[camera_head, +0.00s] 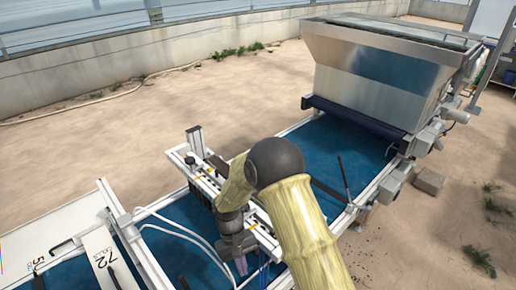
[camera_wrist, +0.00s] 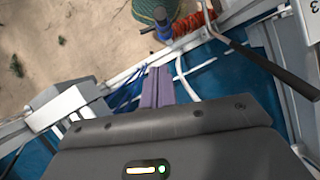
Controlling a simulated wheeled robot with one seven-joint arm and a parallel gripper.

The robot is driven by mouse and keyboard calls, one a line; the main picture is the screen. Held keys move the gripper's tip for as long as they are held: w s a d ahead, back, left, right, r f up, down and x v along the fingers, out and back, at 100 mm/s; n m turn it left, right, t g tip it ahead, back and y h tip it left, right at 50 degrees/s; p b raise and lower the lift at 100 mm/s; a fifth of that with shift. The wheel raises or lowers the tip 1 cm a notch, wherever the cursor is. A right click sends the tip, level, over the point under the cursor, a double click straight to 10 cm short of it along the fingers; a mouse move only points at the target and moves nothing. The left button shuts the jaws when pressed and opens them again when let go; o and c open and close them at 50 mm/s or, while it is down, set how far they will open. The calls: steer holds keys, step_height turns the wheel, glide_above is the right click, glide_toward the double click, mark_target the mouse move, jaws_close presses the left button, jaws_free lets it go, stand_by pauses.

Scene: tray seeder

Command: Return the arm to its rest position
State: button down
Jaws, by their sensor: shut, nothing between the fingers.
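My gripper (camera_head: 241,264) hangs at the end of my yellow-sleeved arm, over the near side of the seeder's blue belt (camera_head: 190,215). In the wrist view, its two purple-grey fingers (camera_wrist: 157,88) are together with nothing between them. The fingers point toward the machine's white side rail (camera_wrist: 125,78), with sandy ground beyond. My arm is bent, with its dark round elbow in front of the machine in the head view. The forearm hides part of the crossbar and belt behind it.
A white crossbar unit (camera_head: 185,160) spans the belt close beside my forearm. A large metal hopper (camera_head: 375,75) stands at the back right. White hoses (camera_head: 180,232) run near my gripper. In the wrist view, a dark-handled lever (camera_wrist: 275,68) and an orange coiled hose (camera_wrist: 190,24) are near.

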steer(key=d+r+m+t+y+b, duration=0.25)
steer(key=d+r+b, duration=0.35)
steer(key=d, duration=0.7)
steer(key=s+d+r+m+t+b, duration=0.2)
steer(key=s+d, duration=0.4)
steer(key=d, duration=0.4)
steer(key=shift+d+r+m+t+b, duration=0.25)
steer(key=shift+r+m+t+b, duration=0.1)
steer(key=shift+r+m+t, duration=0.6)
steer(key=c, duration=2.1)
jaws_free()
steer(key=shift+f, duration=0.1)
steer(key=o, duration=0.6)
steer(key=shift+w, duration=0.1)
